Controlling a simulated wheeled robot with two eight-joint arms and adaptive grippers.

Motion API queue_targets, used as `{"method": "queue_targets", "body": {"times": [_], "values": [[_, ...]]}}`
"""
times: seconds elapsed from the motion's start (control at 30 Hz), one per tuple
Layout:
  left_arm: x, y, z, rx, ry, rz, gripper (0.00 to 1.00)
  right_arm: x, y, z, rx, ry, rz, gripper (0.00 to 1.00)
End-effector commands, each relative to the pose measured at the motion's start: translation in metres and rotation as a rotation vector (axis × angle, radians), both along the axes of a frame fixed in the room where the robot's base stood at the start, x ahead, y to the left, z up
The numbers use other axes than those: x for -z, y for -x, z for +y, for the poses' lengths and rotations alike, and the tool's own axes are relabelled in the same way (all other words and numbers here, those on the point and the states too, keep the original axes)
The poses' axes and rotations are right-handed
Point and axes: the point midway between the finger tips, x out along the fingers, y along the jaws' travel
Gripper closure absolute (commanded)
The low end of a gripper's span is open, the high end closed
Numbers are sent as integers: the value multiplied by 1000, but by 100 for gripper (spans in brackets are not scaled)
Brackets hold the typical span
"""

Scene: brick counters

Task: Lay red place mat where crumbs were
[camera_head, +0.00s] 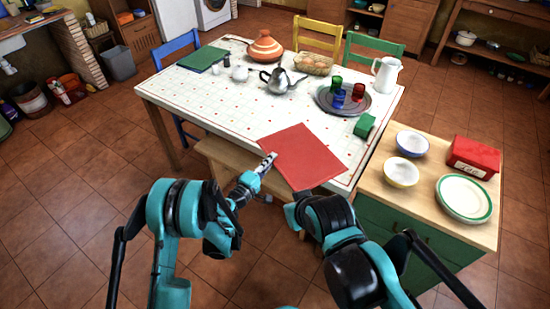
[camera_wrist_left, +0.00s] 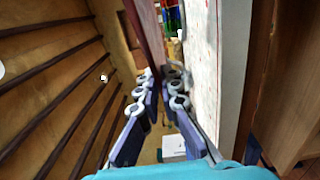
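The red place mat (camera_head: 306,154) is flat and spread out at the near edge of the white table (camera_head: 205,101), its near corner reaching past that edge. My left gripper (camera_head: 268,160) is at the mat's left edge, with its fingers closed on it. In the left wrist view the red mat (camera_wrist_left: 148,32) runs edge-on to the fingertips (camera_wrist_left: 162,76), beside the pale tabletop with a gap between. My right arm is at the lower middle; its gripper is hidden from view. I cannot make out crumbs; the surface under the mat is hidden.
A grey tray (camera_head: 323,104) with coloured glasses and a green block (camera_head: 365,125) are beyond the mat. A teapot (camera_head: 280,80) stands farther back. A wooden bench (camera_head: 225,153) is under the near edge. A side counter (camera_head: 382,181) holds bowls, a plate and a red box.

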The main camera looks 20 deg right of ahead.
Motion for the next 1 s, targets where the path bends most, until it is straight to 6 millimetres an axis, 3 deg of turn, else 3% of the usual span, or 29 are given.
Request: {"method": "queue_targets", "body": {"times": [0.03,0.2,0.4,0.6,0.83,1.0], "values": [[4,-13,2,-4,1,1,100,-5,0,0,0,0,0,100],[35,-54,4,-4,1,1,100,17,0,0,0,0,0,100],[54,-88,5,-2,1,1,100,28,0,0,0,0,0,100],[62,-97,5,-2,1,1,100,32,0,0,0,0,0,100],[96,-97,5,-2,1,1,100,50,0,0,0,0,0,100],[97,-97,5,-2,1,1,100,49,0,0,0,0,0,100]]}}
